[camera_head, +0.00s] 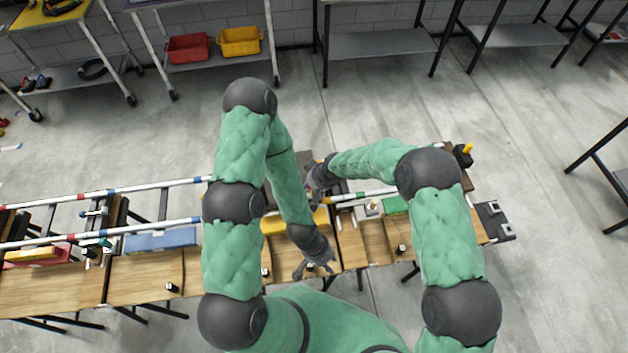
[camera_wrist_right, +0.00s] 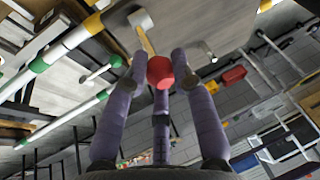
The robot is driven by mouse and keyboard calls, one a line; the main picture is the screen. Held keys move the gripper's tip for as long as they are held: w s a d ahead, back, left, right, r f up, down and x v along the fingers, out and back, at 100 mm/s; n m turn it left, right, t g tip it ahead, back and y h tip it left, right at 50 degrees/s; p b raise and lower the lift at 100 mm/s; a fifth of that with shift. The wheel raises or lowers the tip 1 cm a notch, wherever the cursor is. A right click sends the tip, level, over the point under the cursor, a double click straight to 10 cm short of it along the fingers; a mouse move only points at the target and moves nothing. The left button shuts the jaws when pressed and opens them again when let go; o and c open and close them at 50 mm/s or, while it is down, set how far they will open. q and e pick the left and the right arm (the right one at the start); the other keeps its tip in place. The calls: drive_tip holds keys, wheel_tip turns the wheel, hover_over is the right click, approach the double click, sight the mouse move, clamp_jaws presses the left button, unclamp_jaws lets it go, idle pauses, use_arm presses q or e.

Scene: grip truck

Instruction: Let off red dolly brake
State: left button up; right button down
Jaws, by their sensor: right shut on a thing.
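The red brake knob (camera_wrist_right: 160,72) shows in the right wrist view, at the end of a short tan lever that runs up to a pale grey block. My right gripper (camera_wrist_right: 158,85) has its three fingers closed around the knob. In the head view my right gripper (camera_head: 318,182) is over the far side of the wooden dolly, and the knob is hidden there. My left gripper (camera_head: 314,270) is the lower one, with fingers spread and nothing seen between them, near the dolly's near edge. The dolly deck (camera_head: 145,275) is partly hidden by my arms.
White rails with coloured bands (camera_head: 150,232) run along the dolly. A blue box (camera_head: 160,240) and a yellow box (camera_head: 290,220) lie on it. Red (camera_head: 188,47) and yellow (camera_head: 239,41) bins stand on a shelf behind.

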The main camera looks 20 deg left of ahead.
drive_tip(key=shift+f, duration=0.2)
drive_tip(key=shift+s, duration=0.1)
idle(0.4)
drive_tip(key=c, duration=1)
unclamp_jaws()
drive_tip(key=shift+r, duration=0.15)
drive_tip(key=shift+d+r, duration=0.1)
drive_tip(key=shift+r, duration=0.4)
drive_tip(key=v, duration=1)
drive_tip(key=shift+d+r, duration=0.2)
drive_tip(key=shift+r, duration=0.15)
drive_tip(key=shift+f, duration=0.1)
